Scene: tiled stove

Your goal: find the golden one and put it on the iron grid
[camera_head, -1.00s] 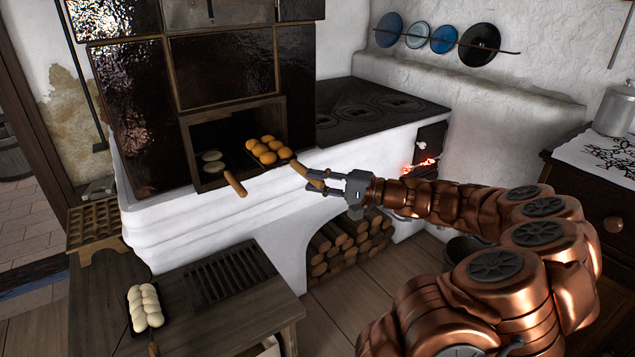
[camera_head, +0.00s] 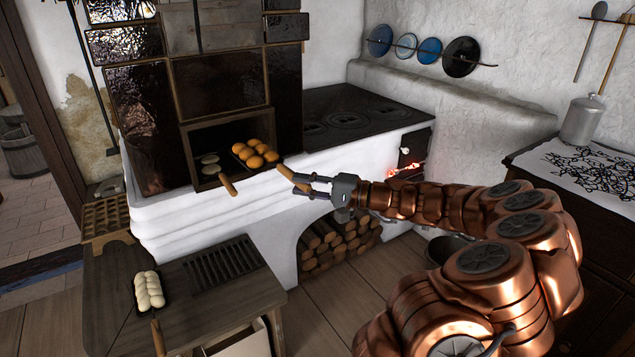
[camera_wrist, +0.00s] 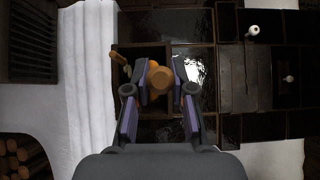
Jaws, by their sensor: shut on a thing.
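A dark tray of golden buns (camera_head: 255,152) sits at the right of the oven mouth, its wooden handle (camera_head: 286,172) sticking out to the front right. My gripper (camera_head: 300,184) is shut on this handle; the wrist view also shows the handle (camera_wrist: 159,76) between the fingers. A second tray with pale, flat pieces (camera_head: 210,160) lies deeper at the oven's left, its handle (camera_head: 228,186) pointing out. A third tray of white, unbrowned buns (camera_head: 149,289) lies on the low wooden table. The iron grid (camera_head: 222,262) lies bare on that table, to its right.
The oven frame (camera_head: 188,160) closes around the trays on the left. The low table (camera_head: 205,308) stands in front of the white stove ledge (camera_head: 190,228). Stacked logs (camera_head: 335,243) lie below the stove. A fire (camera_head: 405,170) glows at right near my arm.

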